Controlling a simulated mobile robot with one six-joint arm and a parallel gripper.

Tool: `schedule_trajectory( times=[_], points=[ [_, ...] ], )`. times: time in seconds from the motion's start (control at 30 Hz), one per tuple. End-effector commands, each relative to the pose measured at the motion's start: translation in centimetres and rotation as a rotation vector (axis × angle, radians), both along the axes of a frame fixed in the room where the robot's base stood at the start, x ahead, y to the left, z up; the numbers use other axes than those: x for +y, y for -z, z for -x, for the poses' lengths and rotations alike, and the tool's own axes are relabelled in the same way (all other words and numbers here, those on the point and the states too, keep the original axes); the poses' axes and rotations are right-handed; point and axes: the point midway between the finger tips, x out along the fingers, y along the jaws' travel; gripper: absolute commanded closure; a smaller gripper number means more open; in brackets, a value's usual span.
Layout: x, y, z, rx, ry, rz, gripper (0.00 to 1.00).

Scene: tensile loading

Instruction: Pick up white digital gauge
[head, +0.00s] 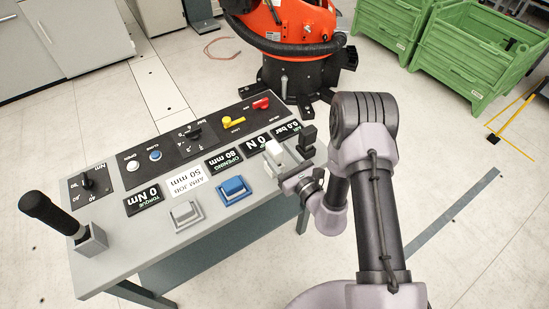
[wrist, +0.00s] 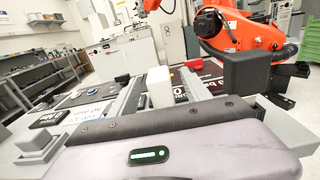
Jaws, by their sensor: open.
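A small white block (head: 273,147), the only likely white gauge in view, stands at the right end of the grey console. No display shows on it. In the wrist view the white block (wrist: 160,88) stands upright between my two fingers, with a gap visible on its right. My gripper (head: 284,160) is open at the console's right edge, with its fingers around or just short of the block; the exact depth is unclear. The fingers also show in the wrist view (wrist: 166,84).
A black block (head: 308,140) stands close to the right of my gripper. A blue block (head: 234,189), a grey block (head: 186,214) and a black lever (head: 50,212) stand on the console (head: 115,245). An orange robot (head: 285,25) and green crates (head: 470,55) are behind.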

Motion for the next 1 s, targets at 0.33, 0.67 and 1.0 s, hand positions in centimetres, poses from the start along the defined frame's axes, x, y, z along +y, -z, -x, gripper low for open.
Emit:
schedule_trajectory(
  times=[0.33, 0.67, 1.0],
  points=[
    [1.4, 0.2, -2.1, 0.001, 0.0, 0.001, 0.44],
    [1.4, 0.2, -2.1, 0.001, 0.0, 0.001, 1.0],
    [1.3, 0.0, -2.1, 0.001, -0.001, 0.001, 1.0]
  ],
)
